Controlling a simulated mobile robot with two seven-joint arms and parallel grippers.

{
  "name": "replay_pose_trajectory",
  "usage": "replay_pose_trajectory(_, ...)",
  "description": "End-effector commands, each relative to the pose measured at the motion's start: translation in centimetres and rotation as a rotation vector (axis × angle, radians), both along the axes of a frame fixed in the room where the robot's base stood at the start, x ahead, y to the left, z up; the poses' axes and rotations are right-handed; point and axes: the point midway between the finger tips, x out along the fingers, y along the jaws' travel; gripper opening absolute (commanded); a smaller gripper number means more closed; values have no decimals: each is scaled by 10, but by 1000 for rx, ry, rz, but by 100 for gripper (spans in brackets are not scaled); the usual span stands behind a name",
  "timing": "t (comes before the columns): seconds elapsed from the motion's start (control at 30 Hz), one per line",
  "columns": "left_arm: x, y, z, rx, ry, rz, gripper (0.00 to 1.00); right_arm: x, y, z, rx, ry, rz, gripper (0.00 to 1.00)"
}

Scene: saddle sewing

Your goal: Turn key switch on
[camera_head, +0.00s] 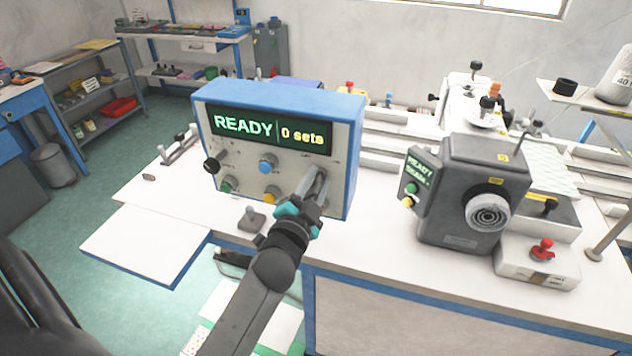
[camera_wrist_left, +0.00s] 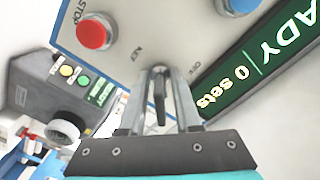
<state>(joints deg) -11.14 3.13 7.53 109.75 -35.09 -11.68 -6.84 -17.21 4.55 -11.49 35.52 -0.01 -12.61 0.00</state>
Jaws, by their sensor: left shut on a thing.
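The control box (camera_head: 278,98) is blue-edged with a pale front panel, and its display (camera_head: 268,131) reads "READY" and "0 sets". My left gripper (camera_head: 316,182) reaches the lower right of this panel. In the left wrist view its two fingers (camera_wrist_left: 160,92) are closed around the dark key of the key switch (camera_wrist_left: 159,98). The key switch is hidden behind the fingers in the head view. My right gripper is not in view.
Black (camera_head: 212,166), blue (camera_head: 267,163), green (camera_head: 228,184) and yellow (camera_head: 271,194) controls sit beside the gripper. A red button (camera_wrist_left: 95,33) is close by in the wrist view. A grey sewing machine head (camera_head: 470,190) stands to the right. The white table's left extension (camera_head: 145,245) is clear.

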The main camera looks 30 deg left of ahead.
Motion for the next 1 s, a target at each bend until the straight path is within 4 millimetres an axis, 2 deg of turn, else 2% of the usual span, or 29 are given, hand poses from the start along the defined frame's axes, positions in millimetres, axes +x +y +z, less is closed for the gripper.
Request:
replay_pose_trajectory(0.1,0,0,0,1,0,0,40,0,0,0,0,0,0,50)
replay_pose_trajectory(0.47,-7,-2,-1,-1,1,0,40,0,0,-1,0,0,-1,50)
replay_pose_trajectory(0.57,-18,-4,-1,0,2,-1,40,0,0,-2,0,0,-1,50)
replay_pose_trajectory(1.0,-90,-21,-2,-1,4,1,40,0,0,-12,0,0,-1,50)
